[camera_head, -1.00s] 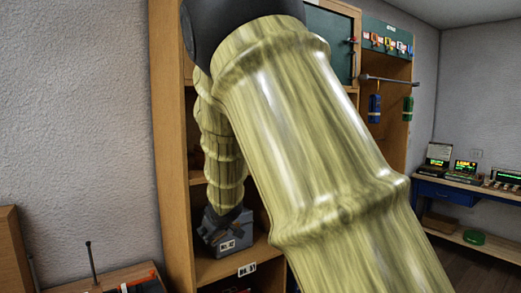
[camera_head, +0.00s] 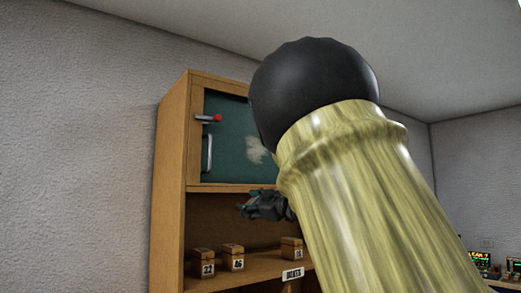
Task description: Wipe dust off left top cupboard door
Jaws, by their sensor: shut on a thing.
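The left top cupboard door (camera_head: 232,118) is a dark green panel in a wooden frame. A pale dust patch (camera_head: 257,150) shows on it, right of the upright metal handle (camera_head: 208,153). A latch with a red knob (camera_head: 210,118) sits at its upper left. My gripper (camera_head: 254,205) is just below the door, in front of the open shelf space. It is shut on a small dark greenish thing (camera_head: 252,196), whose shape is mostly hidden. My arm covers the right of the door.
Small numbered wooden boxes (camera_head: 233,257) stand on the shelf below. A label (camera_head: 293,274) is on the shelf edge. The cupboard's wooden side (camera_head: 170,180) is at left, with bare wall beside it. Lit devices stand at far right.

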